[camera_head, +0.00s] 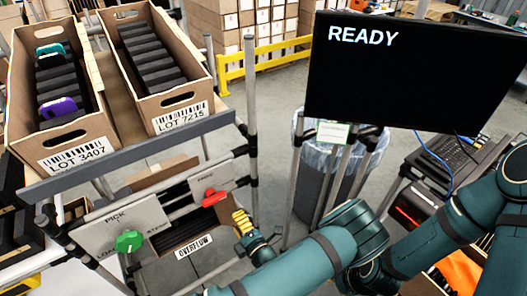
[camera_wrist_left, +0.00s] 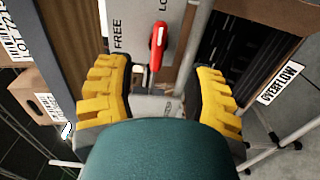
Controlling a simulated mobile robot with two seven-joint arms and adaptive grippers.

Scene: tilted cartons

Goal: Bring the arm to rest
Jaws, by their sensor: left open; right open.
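My left gripper (camera_head: 242,222) is low in the middle of the head view, its yellow fingers in front of the rack, right of the red handle (camera_head: 212,197). In the left wrist view the gripper (camera_wrist_left: 160,92) has its two yellow fingers wide apart with nothing between them. The red handle also shows there (camera_wrist_left: 158,45), upright beyond the fingertips on a plate marked FREE; it looks apart from them. My left arm (camera_head: 310,262) crosses the bottom of the head view. Part of my right arm shows at the right; its gripper is out of view.
Two tilted cartons, LOT 3407 (camera_head: 70,154) and LOT 7215 (camera_head: 180,117), sit on the rack with dark items inside. A green knob (camera_head: 128,241) is on the lower plate. An OVERFLOW bin (camera_head: 194,248) is below. A black screen (camera_head: 415,85) reads READY. A lined bin (camera_head: 338,150) stands behind.

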